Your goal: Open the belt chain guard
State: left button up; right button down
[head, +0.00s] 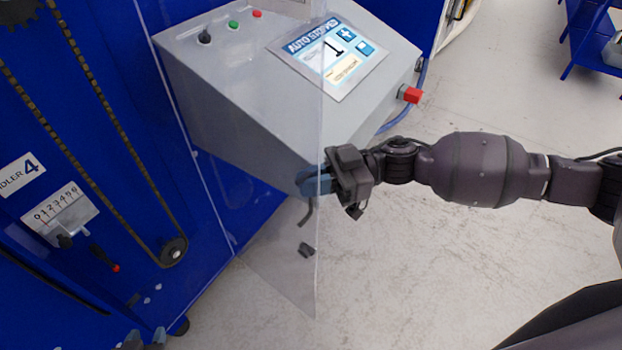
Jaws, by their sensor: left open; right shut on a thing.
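The belt chain guard (265,235) is a clear plastic panel. It stands out from the blue machine, with its left edge along the machine face and its free edge near the middle of the head view. My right gripper (313,184) comes in from the right and is shut on the guard's free edge. The belt chain (108,160) hangs in a long loop on the blue face, with no panel in front of it. My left gripper (143,344) shows only in part at the bottom edge, apart from the guard, and is open.
A grey control box (270,80) with a screen, buttons and a red knob (410,94) is behind the guard. Bare floor (400,260) is open at lower right.

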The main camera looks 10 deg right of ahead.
jog(key=shift+w, duration=0.1)
jog(key=w+d, duration=0.2)
jog(key=w, duration=0.1)
jog(key=shift+d, duration=0.4)
jog(key=c, duration=1.5)
grip_release()
jog(key=shift+d, duration=0.1)
jog(key=d, duration=0.3)
jog(key=d+b, duration=0.1)
jog(key=d, duration=0.3)
jog(key=w+d+b, duration=0.1)
jog(key=d, duration=0.2)
jog(key=shift+d, duration=0.25)
